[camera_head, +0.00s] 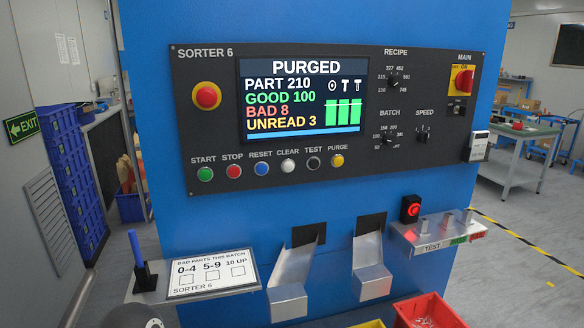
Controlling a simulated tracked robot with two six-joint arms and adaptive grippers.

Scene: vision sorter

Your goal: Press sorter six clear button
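The Sorter 6 panel (215,125) is a dark plate on the front of a blue cabinet. The white clear button (288,165) sits in the row of buttons under the screen, between the blue reset button (261,168) and the black test button (314,162). Nothing covers or touches it. The screen (302,95) reads PURGED, part 210, good 100, bad 8, unread 3. Neither of my grippers can be made out in the head view.
Green start (205,174), red stop (233,171) and yellow purge (338,160) buttons share the row. A large red button (207,96) is at upper left. Two metal chutes (289,300), a batch card (213,273) and a test shelf (437,235) jut out below. Space before the buttons is clear.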

